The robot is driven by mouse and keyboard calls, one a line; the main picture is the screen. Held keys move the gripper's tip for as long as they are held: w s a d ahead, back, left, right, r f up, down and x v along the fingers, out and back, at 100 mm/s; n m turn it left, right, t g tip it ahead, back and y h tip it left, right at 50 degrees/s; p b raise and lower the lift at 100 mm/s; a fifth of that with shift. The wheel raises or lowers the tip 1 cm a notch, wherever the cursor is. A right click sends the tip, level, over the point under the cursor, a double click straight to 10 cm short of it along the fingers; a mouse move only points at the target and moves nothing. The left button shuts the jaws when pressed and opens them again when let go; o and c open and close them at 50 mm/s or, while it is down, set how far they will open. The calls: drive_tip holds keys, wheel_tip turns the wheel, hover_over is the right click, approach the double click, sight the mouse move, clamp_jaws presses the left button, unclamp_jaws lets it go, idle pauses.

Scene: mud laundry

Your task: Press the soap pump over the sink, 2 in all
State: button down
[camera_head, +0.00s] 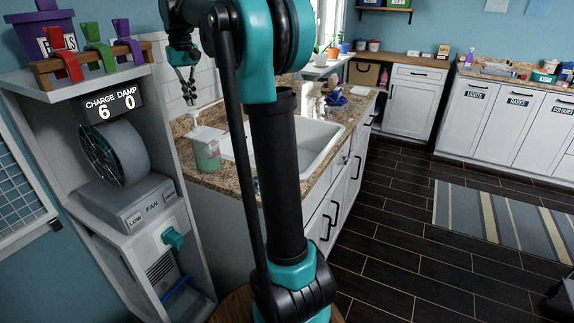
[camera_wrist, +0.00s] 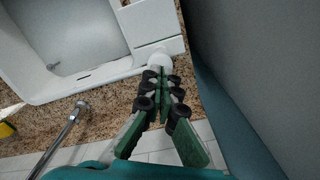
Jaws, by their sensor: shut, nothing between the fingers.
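The soap bottle (camera_head: 207,154) is green with a white pump top and stands upright on the granite counter beside the sink. The white sink (camera_head: 327,139) is set into the counter, partly hidden behind my arm. My gripper (camera_head: 192,100) is shut and empty, pointing down above the pump top, with a small gap seeming to show in the head view. In the wrist view, the fingers of my gripper (camera_wrist: 162,72) meet in front of a white rounded part, which looks like the pump top (camera_wrist: 160,59). Whether they touch it, I cannot tell. The sink (camera_wrist: 78,93) is at upper left there.
A shelf unit at left holds a fan (camera_head: 113,152) and a display (camera_head: 110,106) reading CHARGE 6, DAMP 0. A metal bar (camera_wrist: 68,128) shows near the counter edge. Potted plants (camera_head: 333,52) stand behind the sink.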

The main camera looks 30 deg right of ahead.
idle(0.3)
wheel_tip(320, 180, up, 6)
idle(0.7)
idle(0.4)
